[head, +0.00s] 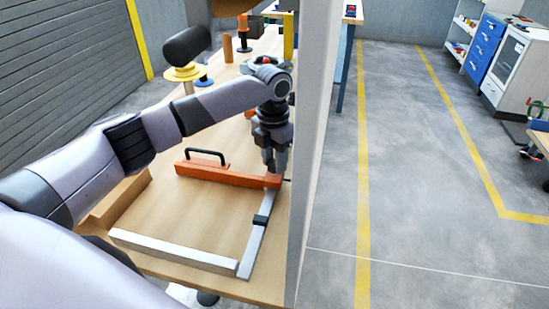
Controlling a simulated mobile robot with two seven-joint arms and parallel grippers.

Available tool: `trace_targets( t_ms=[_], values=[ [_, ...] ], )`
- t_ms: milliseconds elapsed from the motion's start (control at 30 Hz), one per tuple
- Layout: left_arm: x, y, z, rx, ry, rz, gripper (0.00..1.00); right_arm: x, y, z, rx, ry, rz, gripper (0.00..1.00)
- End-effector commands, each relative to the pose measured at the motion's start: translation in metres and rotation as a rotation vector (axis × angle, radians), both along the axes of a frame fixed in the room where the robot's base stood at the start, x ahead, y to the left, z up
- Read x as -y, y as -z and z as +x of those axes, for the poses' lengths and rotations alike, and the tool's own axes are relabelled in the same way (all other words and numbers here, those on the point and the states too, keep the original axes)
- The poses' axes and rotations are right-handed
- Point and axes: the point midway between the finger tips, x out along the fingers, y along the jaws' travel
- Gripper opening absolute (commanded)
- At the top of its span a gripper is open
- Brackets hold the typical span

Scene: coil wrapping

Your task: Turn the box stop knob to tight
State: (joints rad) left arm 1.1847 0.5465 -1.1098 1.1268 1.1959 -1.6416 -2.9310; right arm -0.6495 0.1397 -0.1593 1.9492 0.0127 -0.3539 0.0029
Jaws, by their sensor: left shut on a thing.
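My left gripper (275,165) points straight down over the right end of an orange bar (226,175) on the wooden table. Its fingers are shut on a small part there, which I take for the box stop knob; the fingers hide it, and its turn position cannot be read. The bar has a black handle (206,153) near its left part. A grey metal rail (252,246) runs from the bar's right end toward the front, with a black piece (261,220) on it. My right gripper is not in view.
A pale rail (175,250) lies along the front of the table (190,220). A tall grey panel (314,130) stands close to the right of the gripper. Yellow discs (183,73) and a wooden cylinder (228,48) stand behind.

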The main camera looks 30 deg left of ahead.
Motion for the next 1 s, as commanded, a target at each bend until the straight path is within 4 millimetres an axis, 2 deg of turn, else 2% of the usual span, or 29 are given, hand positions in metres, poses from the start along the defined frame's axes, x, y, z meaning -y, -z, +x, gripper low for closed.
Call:
trace_targets(
  t_ms=[33,300,800,833,900,1000],
  values=[
    [-0.0009,-0.0051,0.0021,0.009,0.017,0.0,0.05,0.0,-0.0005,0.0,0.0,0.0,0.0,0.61],
    [-0.0006,-0.0049,0.0023,0.009,0.084,-0.002,0.05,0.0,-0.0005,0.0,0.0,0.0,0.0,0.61],
    [-0.0005,-0.005,0.0023,0.009,0.097,-0.003,0.05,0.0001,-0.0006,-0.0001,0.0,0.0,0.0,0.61],
    [-0.0005,-0.0051,0.0023,0.009,0.097,-0.002,0.38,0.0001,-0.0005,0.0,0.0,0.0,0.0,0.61],
    [-0.0005,-0.0049,0.0023,0.009,0.097,-0.002,0.61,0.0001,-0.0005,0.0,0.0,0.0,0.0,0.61],
    [-0.0004,-0.0036,0.0017,0.007,0.097,-0.001,0.61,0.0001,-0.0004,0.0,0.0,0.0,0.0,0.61]
  ],
)
